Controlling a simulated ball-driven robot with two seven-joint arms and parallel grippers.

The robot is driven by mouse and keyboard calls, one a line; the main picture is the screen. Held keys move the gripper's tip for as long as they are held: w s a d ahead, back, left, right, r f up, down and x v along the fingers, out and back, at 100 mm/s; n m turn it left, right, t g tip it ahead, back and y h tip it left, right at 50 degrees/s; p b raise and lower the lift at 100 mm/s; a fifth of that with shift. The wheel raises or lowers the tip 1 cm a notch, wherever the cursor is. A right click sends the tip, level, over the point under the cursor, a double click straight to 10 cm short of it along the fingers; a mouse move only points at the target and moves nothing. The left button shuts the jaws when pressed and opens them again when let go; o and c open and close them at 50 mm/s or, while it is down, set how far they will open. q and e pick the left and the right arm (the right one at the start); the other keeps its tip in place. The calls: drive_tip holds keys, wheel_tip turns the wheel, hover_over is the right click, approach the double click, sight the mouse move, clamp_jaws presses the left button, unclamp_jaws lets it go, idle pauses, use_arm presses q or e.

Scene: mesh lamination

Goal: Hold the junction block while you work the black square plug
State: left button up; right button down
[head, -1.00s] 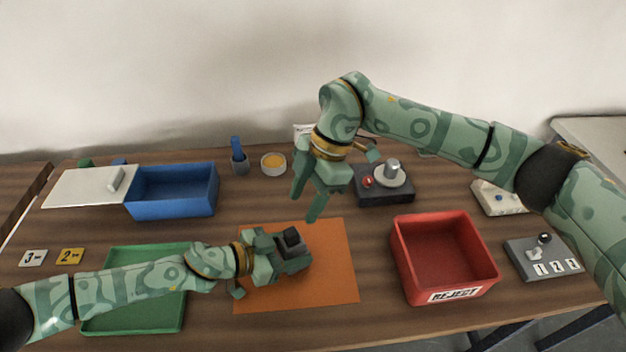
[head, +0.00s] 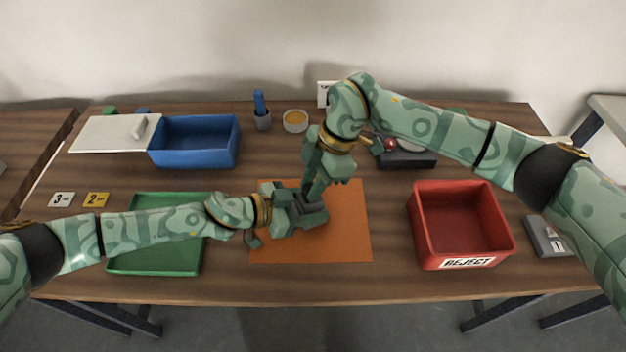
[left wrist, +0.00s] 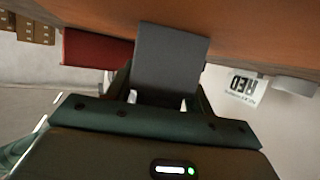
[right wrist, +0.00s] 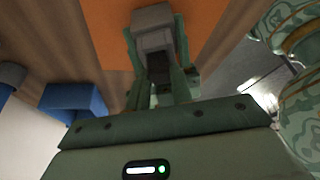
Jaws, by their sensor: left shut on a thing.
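The grey junction block (head: 312,214) is over the orange mat, with its far side partly covered by my right gripper. My left gripper (head: 298,212) is shut on the block from the left. In the left wrist view the block (left wrist: 170,62) fills the space between the fingers. My right gripper (head: 312,196) points down at the top of the block. In the right wrist view its fingers (right wrist: 157,55) stand apart on either side of a dark part, likely the black square plug (right wrist: 159,62). Whether they touch it is unclear. In the head view the plug is hidden.
The orange mat (head: 345,235) lies mid-table. A green tray (head: 125,262) lies left, under my left arm. A red REJECT bin (head: 462,250) stands right. A blue bin (head: 195,155) stands back left, near a blue-handled tool (head: 260,103) and a yellow-filled bowl (head: 295,121).

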drive_tip(key=shift+r, duration=0.1)
idle(0.4)
drive_tip(key=shift+r, duration=3.65)
use_arm(q)
drive_tip(key=o, duration=1.5)
drive_tip(key=shift+c, duration=0.2)
drive_tip(key=shift+a, duration=0.1)
drive_tip(key=v, duration=1.2)
drive_tip(key=shift+s+f, duration=0.1)
drive_tip(key=shift+s, duration=0.05)
use_arm(e)
drive_tip(key=shift+s, duration=0.1)
